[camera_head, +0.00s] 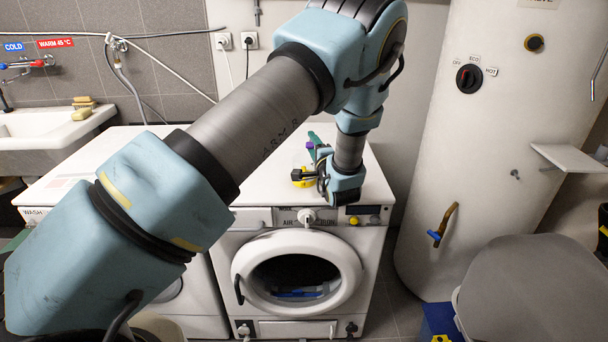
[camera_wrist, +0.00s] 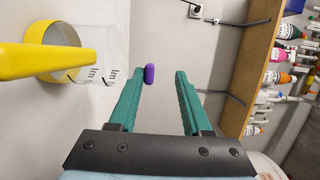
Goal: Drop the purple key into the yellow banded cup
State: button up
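The purple key (camera_wrist: 150,74) shows in the wrist view as a small rounded purple piece beside the tip of the left finger. A gap separates it from the right finger. My gripper (camera_wrist: 161,73) has two teal fingers standing apart; it is open. In the head view the purple key (camera_head: 309,145) is a small spot by the teal fingers (camera_head: 314,138), above the white machine's top. I cannot tell whether it touches the finger or that top. The yellow banded cup (camera_wrist: 60,40), clear with a yellow handle, is left of my gripper. It shows partly in the head view (camera_head: 303,179).
The white washing machine (camera_head: 362,190) carries the cup. A sink (camera_head: 50,128) is at the left, and a tall white boiler (camera_head: 490,130) stands at the right. In the wrist view, a wooden shelf (camera_wrist: 250,70) with several bottles is at the right.

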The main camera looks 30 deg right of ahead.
jog(key=s+a+b, duration=0.2)
jog(key=s+b, duration=0.2)
jog(key=s, duration=0.6)
jog(key=shift+s, duration=0.3)
jog(key=shift+a, duration=0.1)
